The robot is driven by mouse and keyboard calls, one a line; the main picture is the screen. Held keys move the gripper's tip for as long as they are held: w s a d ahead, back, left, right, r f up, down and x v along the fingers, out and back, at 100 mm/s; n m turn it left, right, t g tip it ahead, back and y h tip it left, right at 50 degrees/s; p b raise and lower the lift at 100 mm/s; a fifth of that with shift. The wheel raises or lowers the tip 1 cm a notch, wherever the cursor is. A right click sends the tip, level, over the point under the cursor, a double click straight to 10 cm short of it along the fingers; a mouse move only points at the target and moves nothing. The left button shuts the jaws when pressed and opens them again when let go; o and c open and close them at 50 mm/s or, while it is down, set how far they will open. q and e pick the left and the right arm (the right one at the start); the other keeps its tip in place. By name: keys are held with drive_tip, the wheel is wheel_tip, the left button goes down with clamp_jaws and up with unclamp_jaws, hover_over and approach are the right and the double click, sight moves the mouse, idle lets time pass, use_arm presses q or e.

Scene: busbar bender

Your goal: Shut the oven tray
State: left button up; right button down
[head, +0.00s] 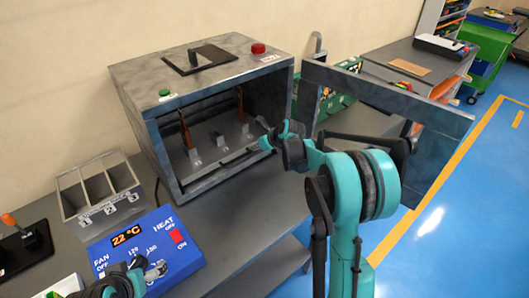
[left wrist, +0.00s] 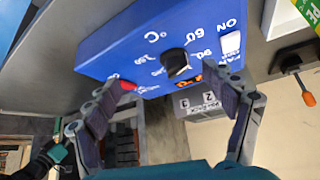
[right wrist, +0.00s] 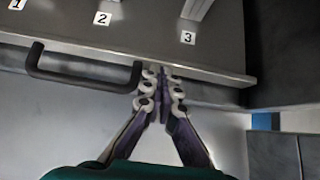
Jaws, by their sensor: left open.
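The oven (head: 200,85) is a grey box on the bench, and its door (head: 430,160) hangs open to the right. The metal oven tray (head: 215,152) lies inside, its front edge near the opening. In the right wrist view the tray (right wrist: 130,35) shows labels 1, 2 and 3 and a dark bar handle (right wrist: 80,78) on its front. My right gripper (head: 268,138) is at the tray front; its fingers (right wrist: 162,75) are together beside the handle's right end, not around it. Contact is unclear. My left gripper (left wrist: 170,85) is open by the blue control box (head: 140,245).
A three-part metal bin (head: 100,195) stands left of the oven. An orange-handled lever (head: 25,245) is at far left. A green case (head: 335,95) sits behind the open door. My right arm passes between the oven and the door.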

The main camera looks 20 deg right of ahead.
use_arm(q)
drive_tip(key=shift+r, duration=0.15)
use_arm(e)
drive_tip(key=shift+w+a, duration=0.25)
drive_tip(key=shift+w, duration=0.4)
drive_tip(key=shift+w+a, duration=0.25)
drive_tip(key=shift+w, duration=0.35)
use_arm(q)
drive_tip(key=shift+s, duration=0.1)
use_arm(e)
drive_tip(key=shift+w+r, duration=0.1)
